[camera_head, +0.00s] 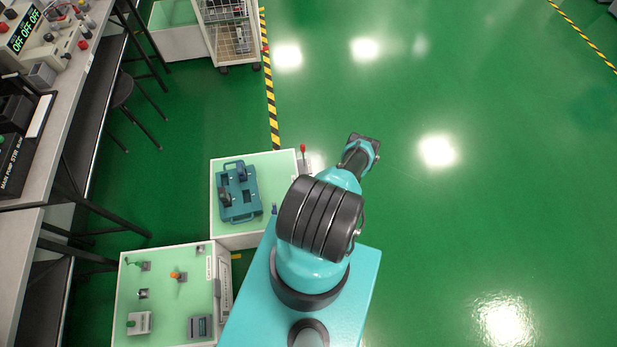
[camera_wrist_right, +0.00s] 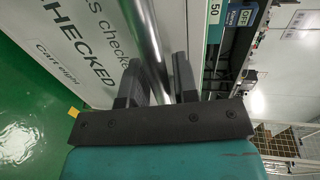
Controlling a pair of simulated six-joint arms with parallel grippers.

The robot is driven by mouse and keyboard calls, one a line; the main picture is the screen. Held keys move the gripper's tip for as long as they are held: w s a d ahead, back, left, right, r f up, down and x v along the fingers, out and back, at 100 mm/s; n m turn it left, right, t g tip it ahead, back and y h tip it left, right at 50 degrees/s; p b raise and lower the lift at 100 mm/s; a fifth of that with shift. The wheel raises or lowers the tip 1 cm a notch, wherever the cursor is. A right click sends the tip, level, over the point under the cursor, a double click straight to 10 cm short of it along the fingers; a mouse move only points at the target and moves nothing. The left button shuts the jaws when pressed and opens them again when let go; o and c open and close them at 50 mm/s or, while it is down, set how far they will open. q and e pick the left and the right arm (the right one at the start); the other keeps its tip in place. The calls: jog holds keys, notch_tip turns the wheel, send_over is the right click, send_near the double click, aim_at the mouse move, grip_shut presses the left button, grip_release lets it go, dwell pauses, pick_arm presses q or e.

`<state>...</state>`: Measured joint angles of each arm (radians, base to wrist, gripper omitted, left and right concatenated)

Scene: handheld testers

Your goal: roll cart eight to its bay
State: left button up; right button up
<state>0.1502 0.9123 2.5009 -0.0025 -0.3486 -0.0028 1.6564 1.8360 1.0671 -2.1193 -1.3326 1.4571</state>
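In the right wrist view a white cart panel (camera_wrist_right: 75,50) is marked "Cart eight" and "CHECKED". A round metal bar (camera_wrist_right: 143,30) runs in front of it. My right gripper (camera_wrist_right: 160,80) has its dark fingers on either side of this bar; whether they press on it is unclear. In the head view a pale-topped cart (camera_head: 275,165) carries a teal fixture (camera_head: 239,192). A second pale-topped cart (camera_head: 165,300) stands nearer, with lettering on its right side. No number is readable there, so I cannot tell which is cart eight. My right gripper's fingers are not visible there; my left gripper is out of view.
A long bench (camera_head: 55,140) with test gear runs along the left, with a stool (camera_head: 122,90) beside it. A white wire cart (camera_head: 228,30) stands at the back beside yellow-black floor tape (camera_head: 270,95). The green floor (camera_head: 480,200) on the right is clear.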

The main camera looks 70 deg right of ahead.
jog(key=v, duration=1.7)
jog(key=shift+w, duration=0.1)
